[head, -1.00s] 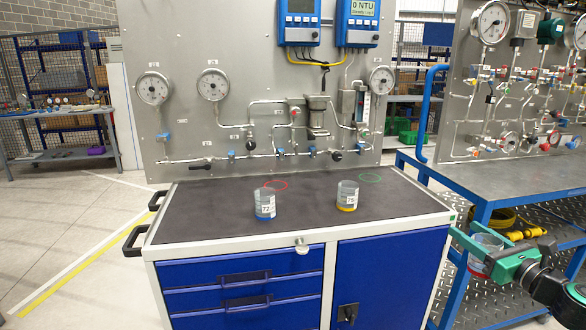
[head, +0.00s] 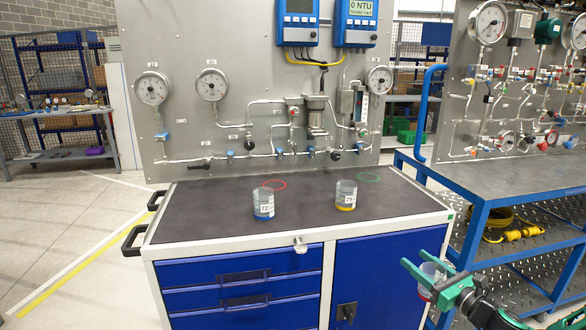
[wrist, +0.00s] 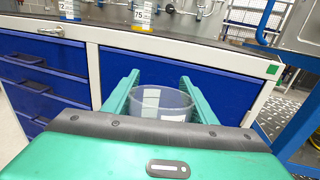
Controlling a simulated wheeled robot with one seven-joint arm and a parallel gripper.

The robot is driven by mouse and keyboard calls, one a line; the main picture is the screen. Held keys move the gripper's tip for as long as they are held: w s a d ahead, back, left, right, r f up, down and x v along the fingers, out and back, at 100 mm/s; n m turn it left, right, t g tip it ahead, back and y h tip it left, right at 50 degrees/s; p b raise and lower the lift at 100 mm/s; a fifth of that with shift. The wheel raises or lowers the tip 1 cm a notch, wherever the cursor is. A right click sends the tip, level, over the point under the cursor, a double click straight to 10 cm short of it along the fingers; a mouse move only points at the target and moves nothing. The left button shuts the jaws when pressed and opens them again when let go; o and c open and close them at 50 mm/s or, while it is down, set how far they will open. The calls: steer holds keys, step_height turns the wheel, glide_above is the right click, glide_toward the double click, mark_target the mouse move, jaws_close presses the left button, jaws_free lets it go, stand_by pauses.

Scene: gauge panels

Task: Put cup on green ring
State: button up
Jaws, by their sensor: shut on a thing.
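My gripper (head: 428,277) is shut on a clear cup with a red bottom (head: 427,287), held in front of the cabinet's right front corner, below the top. In the wrist view the held cup (wrist: 160,103) sits between the two green fingers. The green ring (head: 369,178) is drawn on the dark cabinet top at the back right, with nothing on it. A red ring (head: 273,184) lies to its left. A cup with a blue bottom (head: 264,206) and a cup with a yellow bottom (head: 346,196) stand on the top in front of the rings.
The blue and white cabinet (head: 240,285) has a gauge panel (head: 225,125) rising at its back edge. A blue trolley (head: 510,190) stands to the right. The front of the dark top (head: 300,222) is clear.

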steer(key=w+a+f+y, duration=0.1)
steer(key=a+f, duration=0.5)
steer(key=f, duration=0.1)
step_height(320, 180, up, 12)
steer(key=w+a+m+h, duration=0.1)
steer(key=w+h, duration=0.1)
steer(key=h, duration=0.1)
steer(key=shift+w+r+m+t, duration=0.2)
steer(key=shift+w+m+t, duration=0.1)
steer(key=shift+w+t, duration=0.1)
steer(key=shift+s, duration=0.1)
